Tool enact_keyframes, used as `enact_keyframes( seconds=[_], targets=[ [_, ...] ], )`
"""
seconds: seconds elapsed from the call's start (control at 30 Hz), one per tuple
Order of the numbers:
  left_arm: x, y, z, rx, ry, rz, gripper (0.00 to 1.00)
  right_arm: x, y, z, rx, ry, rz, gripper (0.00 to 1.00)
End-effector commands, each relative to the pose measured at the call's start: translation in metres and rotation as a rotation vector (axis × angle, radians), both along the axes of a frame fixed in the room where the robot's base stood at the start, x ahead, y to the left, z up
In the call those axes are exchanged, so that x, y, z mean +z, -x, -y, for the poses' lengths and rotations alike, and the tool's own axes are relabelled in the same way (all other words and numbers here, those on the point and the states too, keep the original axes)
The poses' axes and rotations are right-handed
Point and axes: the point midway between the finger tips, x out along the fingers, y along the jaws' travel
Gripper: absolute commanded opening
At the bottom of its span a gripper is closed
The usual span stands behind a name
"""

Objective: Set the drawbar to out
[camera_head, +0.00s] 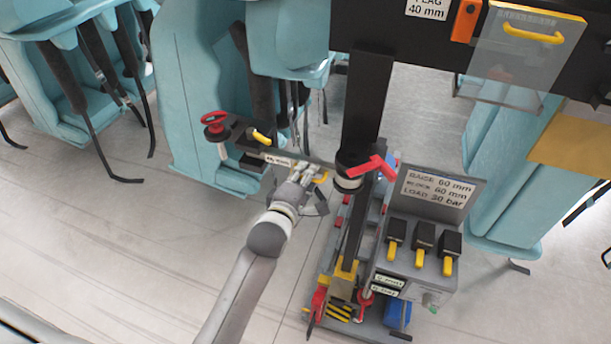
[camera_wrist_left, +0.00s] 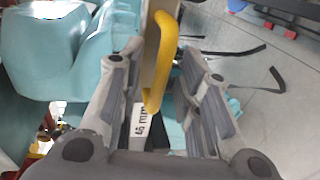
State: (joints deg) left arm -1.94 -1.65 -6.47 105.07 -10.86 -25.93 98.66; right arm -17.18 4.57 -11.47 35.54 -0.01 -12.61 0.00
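A dark grey bar (camera_head: 238,128) with a white label (camera_head: 277,160) runs from a red knob to the base of the black post; it looks like the drawbar, though its name is not readable. One yellow handle (camera_head: 261,137) sits near its left part, another yellow handle (camera_head: 321,178) near the post. My left gripper (camera_head: 308,172) is at the handle near the post. In the left wrist view the gripper (camera_wrist_left: 160,85) is open, with a yellow handle (camera_wrist_left: 188,60) between its spread fingers; gaps show on both sides. The label there reads 46 mm. My right gripper is not in view.
A red knob (camera_head: 214,120) stands at the bar's left end. The black post (camera_head: 366,105) carries a red lever (camera_head: 374,165). A grey console (camera_head: 418,265) with yellow-tipped levers stands to the right. Teal coaster seats (camera_head: 195,90) stand behind. The floor at lower left is clear.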

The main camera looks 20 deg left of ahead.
Motion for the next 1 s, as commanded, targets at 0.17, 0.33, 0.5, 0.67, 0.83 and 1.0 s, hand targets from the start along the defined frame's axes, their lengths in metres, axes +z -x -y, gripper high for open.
enact_keyframes(
  seconds=[0.17, 0.33, 0.5, 0.67, 0.83, 1.0],
  targets=[
    [0.0, -0.0002, 0.0, 0.0, 0.0, 0.0, 0.32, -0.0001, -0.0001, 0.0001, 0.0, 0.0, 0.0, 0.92],
    [0.0001, 0.0, 0.0, 0.0, 0.0, 0.0, 0.15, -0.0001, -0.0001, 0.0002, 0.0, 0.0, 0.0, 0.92],
    [0.0, 0.0, 0.0, 0.0, 0.0, 0.0, 0.0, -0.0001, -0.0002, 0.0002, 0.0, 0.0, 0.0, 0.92],
    [-0.0001, 0.0001, 0.0, 0.0, 0.0, 0.0, 0.0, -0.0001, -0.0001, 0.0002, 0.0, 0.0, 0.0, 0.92],
    [-0.0003, -0.0003, -0.0002, -0.002, 0.0, -0.001, 0.0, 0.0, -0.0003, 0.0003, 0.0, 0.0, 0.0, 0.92],
    [0.0001, -0.0042, -0.0016, -0.019, -0.001, 0.0, 0.0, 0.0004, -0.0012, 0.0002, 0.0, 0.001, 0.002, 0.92]
  ],
)
